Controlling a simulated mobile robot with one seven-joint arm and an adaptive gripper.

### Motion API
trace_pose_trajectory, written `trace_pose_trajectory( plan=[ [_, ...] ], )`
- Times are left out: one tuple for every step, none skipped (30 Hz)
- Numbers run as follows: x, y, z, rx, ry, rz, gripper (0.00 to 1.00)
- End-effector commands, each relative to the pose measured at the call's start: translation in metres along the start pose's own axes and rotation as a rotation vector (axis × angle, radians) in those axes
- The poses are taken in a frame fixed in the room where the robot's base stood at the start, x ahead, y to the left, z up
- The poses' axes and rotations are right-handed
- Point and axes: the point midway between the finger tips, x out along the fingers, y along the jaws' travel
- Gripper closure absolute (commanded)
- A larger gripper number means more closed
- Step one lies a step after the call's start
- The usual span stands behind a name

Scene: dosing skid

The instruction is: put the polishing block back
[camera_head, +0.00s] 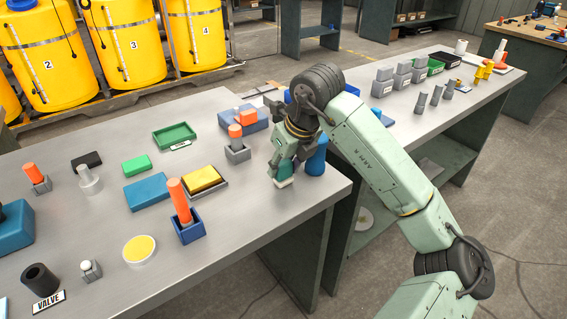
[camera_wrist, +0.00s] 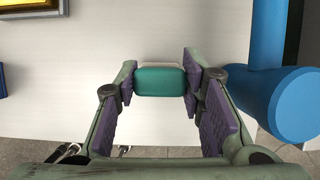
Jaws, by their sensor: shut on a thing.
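The polishing block, which I take to be the teal block with a pale underside (camera_head: 284,182), is in my gripper (camera_head: 283,166) near the front right corner of the left bench. In the wrist view the teal block (camera_wrist: 160,82) sits between the purple-padded fingers of my gripper (camera_wrist: 159,80). Its pale layer shows along the far edge. I cannot tell whether its underside touches the bench top. A green tray (camera_head: 175,136) stands empty toward the back of the same bench, with a small label in front of it.
A blue upright object (camera_head: 316,160) stands close to the right of my gripper; it also shows in the wrist view (camera_wrist: 291,105). A yellow-topped block in a dark tray (camera_head: 203,180) and an orange handle in a blue holder (camera_head: 190,232) stand to the left. Bare bench (camera_head: 245,215) lies between.

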Motion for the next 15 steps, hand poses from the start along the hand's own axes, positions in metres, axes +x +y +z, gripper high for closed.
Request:
trace_pose_trajectory(
  plan=[
    [0.0026,-0.0002,-0.0011,0.0,0.0,0.0,0.9],
    [0.0034,-0.0001,-0.0015,0.0,0.0,0.0,0.9],
    [0.0042,-0.0001,-0.0018,0.0,0.0,0.0,0.9],
    [0.0038,-0.0001,-0.0017,0.001,0.0,0.0,0.64],
    [0.0029,0.0,-0.0013,0.001,0.0,0.0,0.61],
    [0.0028,0.0,-0.0012,0.001,0.0,0.0,0.59],
    [0.0028,0.0,-0.0012,0.001,0.0,0.0,0.57],
    [0.0028,0.0,-0.0012,0.001,0.0,0.0,0.55],
    [0.0028,0.0,-0.0012,0.001,0.0,0.0,0.52],
    [0.0027,0.0,-0.0012,0.001,0.0,0.0,0.5],
    [0.0027,0.0,-0.0012,0.001,0.0,0.0,0.48],
    [0.0027,0.0,-0.0012,0.001,0.0,0.0,0.45],
    [0.0027,0.0,-0.0012,0.001,0.0,0.0,0.44],
    [0.0027,0.0,-0.0012,0.001,0.0,0.0,0.44],
    [0.0027,0.0,-0.0012,0.001,0.0,0.0,0.44]
  ],
)
